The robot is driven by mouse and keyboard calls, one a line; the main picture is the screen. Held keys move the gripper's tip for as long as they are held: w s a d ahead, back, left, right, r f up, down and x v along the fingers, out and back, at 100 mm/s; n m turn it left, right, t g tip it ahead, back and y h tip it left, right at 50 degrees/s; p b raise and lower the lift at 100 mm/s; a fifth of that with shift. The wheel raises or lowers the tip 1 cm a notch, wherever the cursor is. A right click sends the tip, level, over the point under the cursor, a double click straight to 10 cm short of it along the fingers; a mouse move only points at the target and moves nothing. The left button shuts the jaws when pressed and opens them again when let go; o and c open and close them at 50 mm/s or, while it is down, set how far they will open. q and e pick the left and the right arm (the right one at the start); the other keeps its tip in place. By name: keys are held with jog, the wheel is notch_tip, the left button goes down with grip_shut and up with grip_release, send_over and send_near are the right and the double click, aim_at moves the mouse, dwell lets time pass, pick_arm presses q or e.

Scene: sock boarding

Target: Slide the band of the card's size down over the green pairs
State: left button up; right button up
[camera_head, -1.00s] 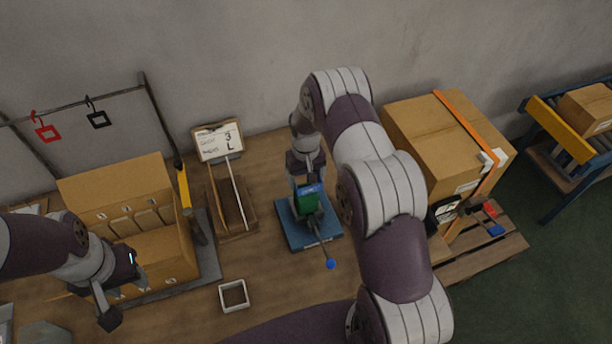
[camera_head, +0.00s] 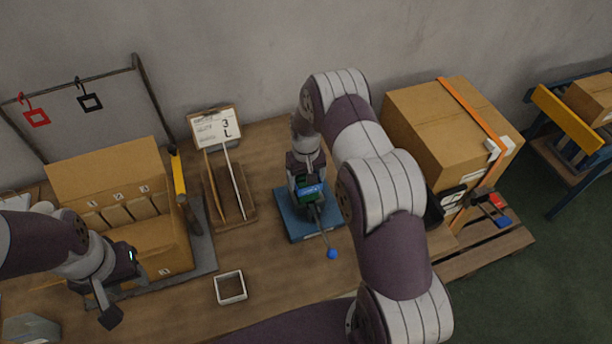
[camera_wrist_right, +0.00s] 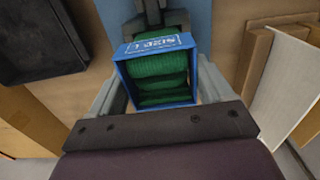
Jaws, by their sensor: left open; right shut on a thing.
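A blue band (camera_wrist_right: 160,50) printed with SIZE L sits around the folded green pairs (camera_wrist_right: 160,80) in the right wrist view. My right gripper (camera_wrist_right: 158,95) is shut on the band, a finger on each side. In the head view the blue band (camera_head: 311,190) is on the green pairs (camera_head: 312,204), over the blue stand (camera_head: 295,228); my wrist partly hides them. The card (camera_head: 216,130) on its holder shows 3 and L. My left gripper (camera_head: 106,306) is open and empty at the lower left, near the box.
A white square band (camera_head: 230,301) lies on the table. An open carton (camera_head: 165,250) stands left, a wooden rack (camera_head: 246,211) behind the middle, and a strapped carton (camera_head: 430,120) right.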

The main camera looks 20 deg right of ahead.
jog(key=shift+f+b, duration=1.45)
jog(key=shift+f, duration=0.6)
jog(key=o, duration=0.9)
notch_tip(320, 180, up, 12)
jog(key=b, duration=0.3)
jog(key=shift+r, duration=0.4)
jog(key=shift+w+f, duration=0.1)
jog(key=shift+w, duration=0.1)
jog(key=s, duration=0.1)
jog(key=s+f, duration=0.1)
jog(key=s, duration=0.1)
jog(key=shift+a+f, duration=0.25)
jog(key=s+a+r, duration=0.3)
jog(key=s, duration=0.6)
jog(key=s+a+r+t, duration=0.1)
jog(key=s+a+r, duration=0.2)
jog(key=s, duration=0.7)
jog(key=shift+r+n, duration=0.4)
jog(key=shift+r, duration=0.2)
